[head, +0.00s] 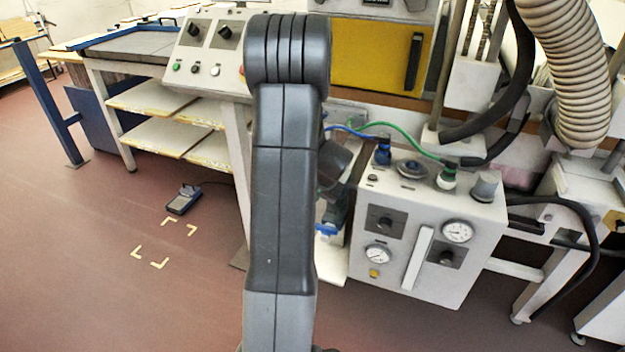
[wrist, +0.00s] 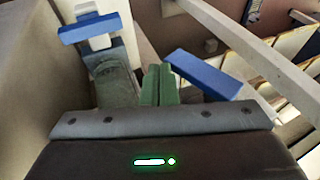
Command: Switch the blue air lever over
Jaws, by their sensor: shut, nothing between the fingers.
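In the wrist view, my gripper (wrist: 158,84) is shut and empty, with its greenish fingers together. A flat blue bar (wrist: 205,75) lies at a slant just right of the fingertips; it looks like a lever, and I cannot tell whether they touch. A second blue piece (wrist: 96,28), crossing a pale block, stands at the upper left. I cannot tell for certain which is the air lever. In the head view, a small blue part (head: 326,230) shows beside the control box, low behind my arm. My arm hides most of the area there, including the fingertips.
A pale control box (head: 400,258) with gauges stands right of my arm, with blue and green hoses on top. A push-button console (head: 205,68) and a shelved table (head: 150,99) stand left.

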